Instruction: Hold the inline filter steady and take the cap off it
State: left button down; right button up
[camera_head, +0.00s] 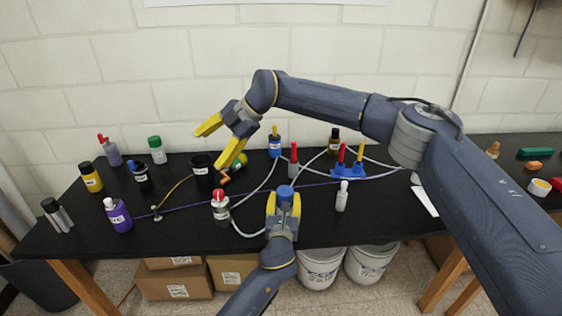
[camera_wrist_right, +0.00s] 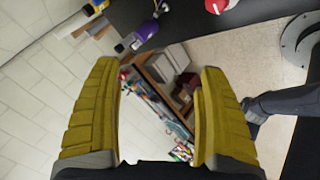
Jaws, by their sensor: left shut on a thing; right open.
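My left gripper (camera_head: 284,205) is shut around a blue cylindrical thing with a rounded top (camera_head: 287,192), which looks like the inline filter with its cap. It is held upright near the table's front edge. The gripper hides its lower part, and I cannot make out a seam between cap and body. My right gripper (camera_head: 211,153) is open and empty, above the table behind and to the left of the held thing. In the right wrist view its two yellow fingers (camera_wrist_right: 158,68) stand wide apart with nothing between them.
Several bottles crowd the black table (camera_head: 180,235), including a purple bottle (camera_head: 118,215), a red-topped bottle (camera_head: 220,206) and a black cup (camera_head: 203,170). Pale tubing (camera_head: 258,188) and a purple cord run across the middle. A blue rack (camera_head: 347,171) stands behind. My right arm crosses over the table's right side.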

jog(key=d+f+m+h, duration=0.1)
jog(key=d+f+h, duration=0.35)
jog(key=d, duration=0.35)
jog(key=m+h, duration=0.4)
jog(key=h, duration=0.2)
send_near(285, 191)
jog(key=shift+t, duration=0.4)
jog(key=f, duration=0.3)
jog(key=d+f, duration=0.1)
jog(key=f, duration=0.6)
jog(key=shift+d, duration=0.15)
jog(key=c, duration=1.5)
jog(key=o, duration=1.2)
